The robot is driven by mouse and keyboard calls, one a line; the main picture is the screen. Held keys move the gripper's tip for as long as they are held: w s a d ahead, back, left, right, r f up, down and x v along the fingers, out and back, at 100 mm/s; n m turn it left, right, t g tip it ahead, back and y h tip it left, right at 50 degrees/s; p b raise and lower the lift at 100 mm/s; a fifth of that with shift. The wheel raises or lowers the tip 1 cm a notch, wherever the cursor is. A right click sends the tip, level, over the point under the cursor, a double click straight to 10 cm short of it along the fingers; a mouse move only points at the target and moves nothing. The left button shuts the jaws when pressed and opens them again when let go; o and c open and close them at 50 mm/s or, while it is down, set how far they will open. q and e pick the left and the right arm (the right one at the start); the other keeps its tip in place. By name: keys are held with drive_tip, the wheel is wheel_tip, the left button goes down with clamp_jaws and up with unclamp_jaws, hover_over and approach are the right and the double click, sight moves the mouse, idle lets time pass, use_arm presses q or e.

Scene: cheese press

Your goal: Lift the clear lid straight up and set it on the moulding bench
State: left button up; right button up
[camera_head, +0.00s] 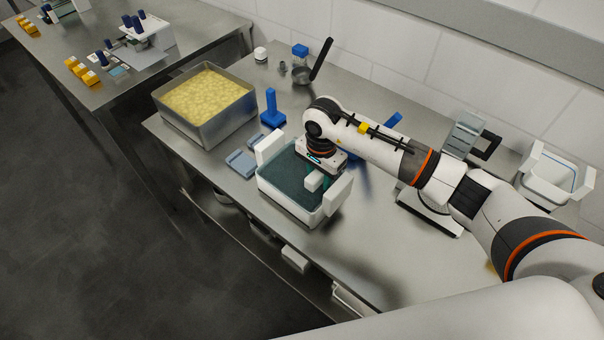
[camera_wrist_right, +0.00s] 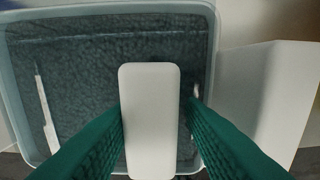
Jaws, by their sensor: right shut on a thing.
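The clear lid (camera_head: 284,174) looks dark teal over a white tub (camera_head: 283,203) with upright white handles at its ends. The lid also fills much of the right wrist view (camera_wrist_right: 75,75). Its white grip block (camera_wrist_right: 150,112) is between the green fingers of my right gripper (camera_head: 320,181), which is shut on it from above. The lid lies at the tub's rim; I cannot tell whether there is a gap under it. Steel bench tops show under the tub (camera_head: 360,262) and at the upper left (camera_head: 105,95); which one is the moulding bench is not marked. My left gripper is not in view.
A steel vat of yellow curd (camera_head: 205,130) stands left of the tub. Blue-grey plates (camera_head: 241,163) and a blue stamp-like tool (camera_head: 272,110) are close by. A scale (camera_head: 430,212) and a white basket (camera_head: 552,182) stand to the right. Bare steel lies in front.

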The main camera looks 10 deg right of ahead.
drive_tip(key=shift+a, duration=0.15)
drive_tip(key=shift+c, duration=1.4)
drive_tip(key=shift+w+a+r+p, duration=0.1)
drive_tip(key=shift+w+r+p, duration=0.15)
drive_tip(key=shift+r, duration=0.2)
drive_tip(key=shift+s+r, duration=0.15)
drive_tip(key=shift+r, duration=0.15)
drive_tip(key=shift+r+p, duration=0.4)
drive_tip(key=shift+r, duration=0.05)
drive_tip(key=shift+r+p, duration=1.4)
drive_tip(key=shift+r, duration=1.6)
